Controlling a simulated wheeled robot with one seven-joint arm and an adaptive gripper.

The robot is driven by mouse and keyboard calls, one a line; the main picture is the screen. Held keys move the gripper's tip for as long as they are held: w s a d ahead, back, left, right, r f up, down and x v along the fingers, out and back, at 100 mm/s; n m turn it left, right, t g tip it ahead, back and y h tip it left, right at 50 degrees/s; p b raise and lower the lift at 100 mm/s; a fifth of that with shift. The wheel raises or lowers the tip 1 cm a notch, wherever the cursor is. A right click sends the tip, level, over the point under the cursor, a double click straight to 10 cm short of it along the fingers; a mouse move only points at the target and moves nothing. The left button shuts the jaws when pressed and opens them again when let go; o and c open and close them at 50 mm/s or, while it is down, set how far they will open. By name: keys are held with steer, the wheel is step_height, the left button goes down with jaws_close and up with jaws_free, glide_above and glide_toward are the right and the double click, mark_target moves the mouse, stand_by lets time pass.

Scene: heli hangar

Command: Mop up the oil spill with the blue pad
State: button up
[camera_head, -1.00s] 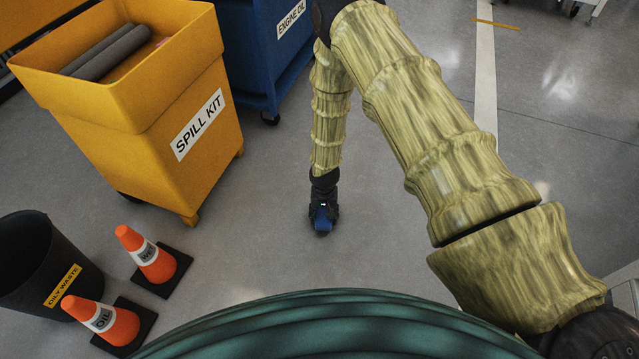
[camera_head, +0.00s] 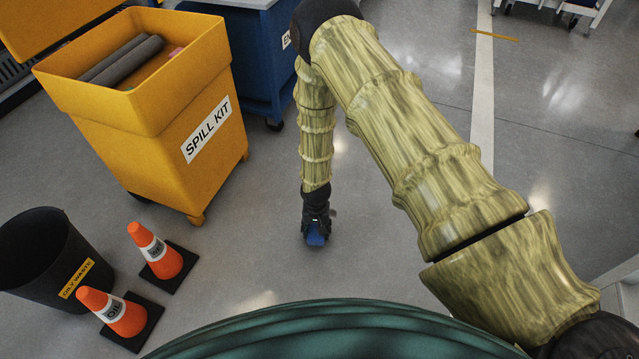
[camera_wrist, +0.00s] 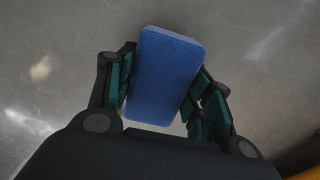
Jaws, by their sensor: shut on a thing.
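My gripper (camera_head: 317,226) is low over the grey floor, near the middle of the head view. In the wrist view the blue pad (camera_wrist: 165,75) sits between the two dark green finger pads of my gripper (camera_wrist: 165,90). Bare grey floor shows around it there. I cannot tell if the pad touches the floor. No oil spill can be made out in either view; part of the floor is hidden behind my arm and body.
A yellow spill kit bin (camera_head: 165,120) with grey rolls stands left of my gripper. A black oily waste bin (camera_head: 35,265) and two orange cones (camera_head: 155,250) (camera_head: 112,312) stand at the lower left. A blue cabinet (camera_head: 245,60) is behind. Open floor lies to the right.

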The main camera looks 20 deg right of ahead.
steer(key=shift+s+r+p, duration=0.15)
steer(key=shift+r+p, duration=2)
steer(key=shift+r, duration=0.6)
